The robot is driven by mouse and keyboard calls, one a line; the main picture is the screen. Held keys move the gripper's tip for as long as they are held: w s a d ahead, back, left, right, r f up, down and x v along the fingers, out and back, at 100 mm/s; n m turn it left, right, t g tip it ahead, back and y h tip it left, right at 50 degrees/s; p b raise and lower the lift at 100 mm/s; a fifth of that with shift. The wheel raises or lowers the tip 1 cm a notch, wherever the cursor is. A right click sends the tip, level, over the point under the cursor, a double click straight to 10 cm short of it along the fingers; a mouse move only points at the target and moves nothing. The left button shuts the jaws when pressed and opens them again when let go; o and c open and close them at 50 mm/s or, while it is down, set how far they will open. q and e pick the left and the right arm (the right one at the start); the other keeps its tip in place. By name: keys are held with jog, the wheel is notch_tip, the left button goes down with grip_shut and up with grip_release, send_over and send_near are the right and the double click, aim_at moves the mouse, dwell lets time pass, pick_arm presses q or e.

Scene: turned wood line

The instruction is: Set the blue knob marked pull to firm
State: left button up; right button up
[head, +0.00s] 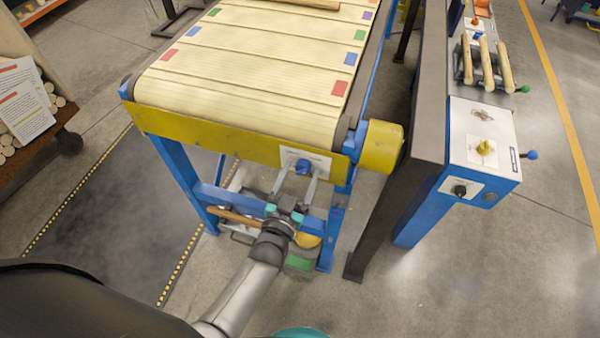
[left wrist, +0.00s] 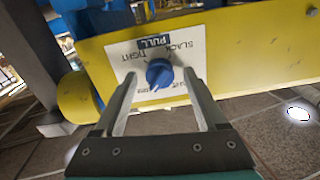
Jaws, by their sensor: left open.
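The blue knob (head: 303,166) sits on a white label plate (head: 318,159) on the yellow end beam of the slatted conveyor. In the left wrist view the knob (left wrist: 159,73) lies between the tips of my left gripper (left wrist: 160,78), with a gap to each finger. The plate (left wrist: 125,62) reads PULL on a dark band, with SLACK and TIGHT below it; lower lettering is partly covered and unreadable. A pale mark shows at the knob's lower edge. My left gripper (head: 298,178) is open and empty. My right gripper is out of view.
The yellow beam (head: 215,138) and blue leg (head: 182,172) stand close around my left arm. A yellow roller end (head: 380,148) is to the right. Farther right, a blue-sided console (head: 483,130) carries a yellow knob (head: 486,147) and a black knob (head: 460,190). A dark mat (head: 110,215) lies at left.

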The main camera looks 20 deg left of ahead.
pick_arm(q)
jog(key=shift+s, duration=0.1)
jog(key=s, duration=1.5)
jog(key=shift+a+p, duration=0.25)
jog(key=shift+p, duration=0.1)
jog(key=s+f+g+h+b, duration=0.15)
jog(key=s+f+g, duration=0.25)
jog(key=f, duration=0.9)
jog(key=s+f+g+y+b, duration=0.1)
jog(key=s+f+g+b, duration=0.3)
jog(key=f, duration=0.8)
jog(key=s+a+f+g+b, duration=0.1)
jog(key=s+a+f+g, duration=0.2)
jog(key=s+f, duration=0.3)
jog(key=s+a+f+g+y+b, duration=0.1)
jog(key=s+a+f+g, duration=0.2)
jog(key=s+f+g, duration=0.3)
jog(key=s, duration=0.4)
jog(key=shift+s+f+m, duration=0.25)
jog(key=shift+f+m, duration=0.15)
